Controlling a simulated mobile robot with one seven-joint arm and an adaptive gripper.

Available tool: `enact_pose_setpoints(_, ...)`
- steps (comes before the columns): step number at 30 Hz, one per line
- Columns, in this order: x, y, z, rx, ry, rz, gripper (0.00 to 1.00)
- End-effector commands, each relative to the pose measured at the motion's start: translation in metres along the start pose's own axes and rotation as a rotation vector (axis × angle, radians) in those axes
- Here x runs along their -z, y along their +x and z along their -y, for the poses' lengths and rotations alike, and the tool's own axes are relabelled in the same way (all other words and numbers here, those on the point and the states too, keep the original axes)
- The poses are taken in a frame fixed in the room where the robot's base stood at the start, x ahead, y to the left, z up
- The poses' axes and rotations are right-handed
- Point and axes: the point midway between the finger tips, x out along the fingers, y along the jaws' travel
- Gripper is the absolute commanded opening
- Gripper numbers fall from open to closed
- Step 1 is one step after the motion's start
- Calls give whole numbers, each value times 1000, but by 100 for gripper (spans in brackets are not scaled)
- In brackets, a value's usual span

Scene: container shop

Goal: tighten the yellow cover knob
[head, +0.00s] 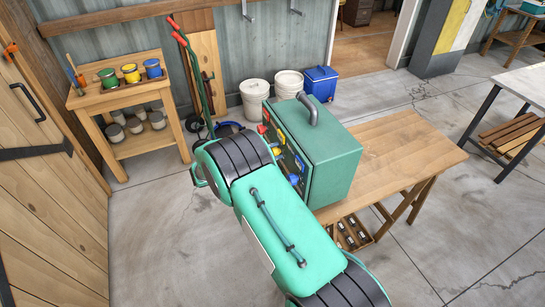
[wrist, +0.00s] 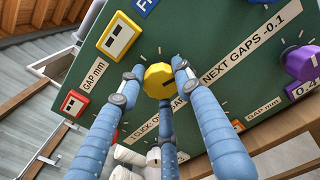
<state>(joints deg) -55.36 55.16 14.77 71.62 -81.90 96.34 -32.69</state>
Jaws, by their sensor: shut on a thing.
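The yellow cover knob (wrist: 158,80) is a faceted knob on the green panel, in the middle of the wrist view. My gripper (wrist: 157,74) has its blue fingers around it, one at its left, one at its right and one below. The fingers are shut on the knob. The panel (wrist: 215,35) belongs to a green box (head: 335,170) with a grey top handle, standing on a wooden bench in the head view. My arm hides part of the box's front in the head view, and I cannot make out my fingers there.
Beside the knob are a yellow gap display (wrist: 118,36), a red one (wrist: 74,103) and a purple knob (wrist: 300,62). The wooden bench (head: 410,150) is bare to the right of the box. A hand truck (head: 196,80) and white buckets (head: 254,95) stand behind. Floor is clear at left.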

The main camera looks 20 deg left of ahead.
Motion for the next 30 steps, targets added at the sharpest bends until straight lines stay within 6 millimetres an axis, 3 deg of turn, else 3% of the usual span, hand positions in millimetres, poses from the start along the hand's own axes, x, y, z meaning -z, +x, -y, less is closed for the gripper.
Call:
enact_pose_setpoints(15, -2, 0, 0, 0, 413, 3, 8)
enact_pose_setpoints(30, -4, 0, 0, 1, 503, 3, 8)
